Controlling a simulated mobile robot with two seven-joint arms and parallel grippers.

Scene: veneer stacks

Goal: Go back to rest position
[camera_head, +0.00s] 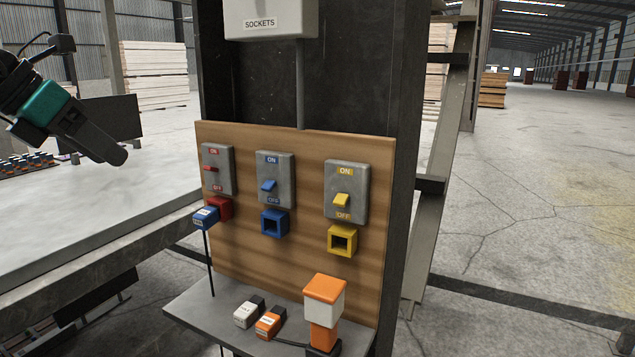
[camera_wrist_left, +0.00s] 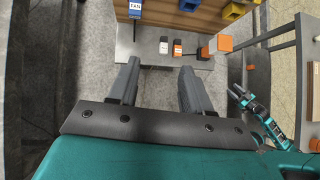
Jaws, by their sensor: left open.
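My left gripper (camera_head: 112,160) is at the upper left of the head view, over the grey table and apart from the socket board. In the left wrist view its two fingers (camera_wrist_left: 158,75) are spread with nothing between them. My right gripper (camera_wrist_left: 238,93) shows small at the right of that view; whether its jaws are open is unclear. It is outside the head view. The wooden board (camera_head: 300,262) carries red, blue and yellow switches and sockets. A blue plug (camera_head: 206,218) with a hanging cord sits at the red socket (camera_head: 222,207).
The blue socket (camera_head: 273,223) and yellow socket (camera_head: 342,240) are empty. The shelf (camera_head: 205,310) below holds a white plug (camera_head: 249,312), an orange plug (camera_head: 270,322) and an orange-and-white block (camera_head: 325,300). A dark post stands behind the board. The table (camera_head: 100,210) is at the left.

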